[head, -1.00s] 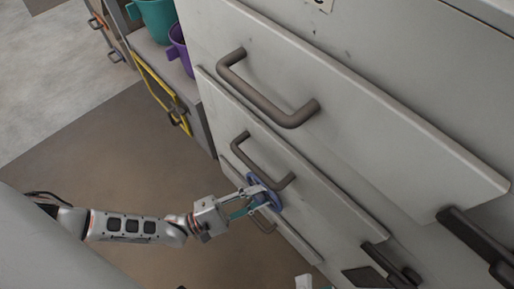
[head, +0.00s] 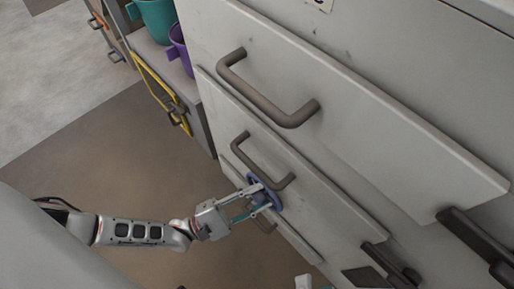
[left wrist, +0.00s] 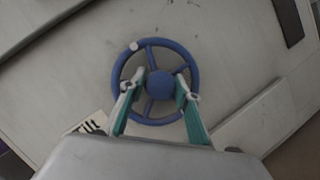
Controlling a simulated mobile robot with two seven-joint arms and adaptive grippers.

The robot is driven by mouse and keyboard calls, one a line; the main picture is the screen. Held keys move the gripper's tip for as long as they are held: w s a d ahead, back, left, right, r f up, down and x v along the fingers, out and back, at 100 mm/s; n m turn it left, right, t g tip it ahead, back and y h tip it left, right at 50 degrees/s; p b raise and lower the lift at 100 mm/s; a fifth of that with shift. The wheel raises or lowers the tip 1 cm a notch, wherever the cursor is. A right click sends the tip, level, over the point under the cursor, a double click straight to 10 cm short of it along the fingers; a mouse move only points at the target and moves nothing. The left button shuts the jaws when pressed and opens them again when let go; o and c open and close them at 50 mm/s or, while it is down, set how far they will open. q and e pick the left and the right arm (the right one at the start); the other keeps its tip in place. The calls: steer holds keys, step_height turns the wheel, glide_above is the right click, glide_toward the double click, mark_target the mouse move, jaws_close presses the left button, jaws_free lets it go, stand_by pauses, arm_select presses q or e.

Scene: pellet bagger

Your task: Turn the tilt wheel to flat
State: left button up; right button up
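The tilt wheel (left wrist: 194,61) is blue, with a round hub and spokes, and faces me in the left wrist view. A white mark (left wrist: 134,45) sits on its rim at the upper left. My left gripper (left wrist: 160,80) is open, its two fingers on either side of the hub, inside the rim's outline. I cannot tell whether the fingers touch the wheel. In the head view the wheel (head: 274,197) is small and partly covered by my left gripper (head: 265,196). A pale piece at the bottom edge may belong to my right gripper; its state does not show.
A label reading "tilt" (left wrist: 91,124) is partly hidden below left of the wheel. Grey panels with dark handles (head: 268,96) stand close around and above the wheel. Teal (head: 155,20) and purple (head: 179,45) containers stand at the upper left. The brown floor (head: 110,150) is clear.

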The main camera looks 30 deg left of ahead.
arm_select(q)
steer(key=shift+o, duration=0.6)
steer(key=shift+s+a, duration=0.1)
steer(key=v, duration=1.1)
steer(key=shift+s+a+f, duration=0.15)
steer(key=shift+s, duration=0.2)
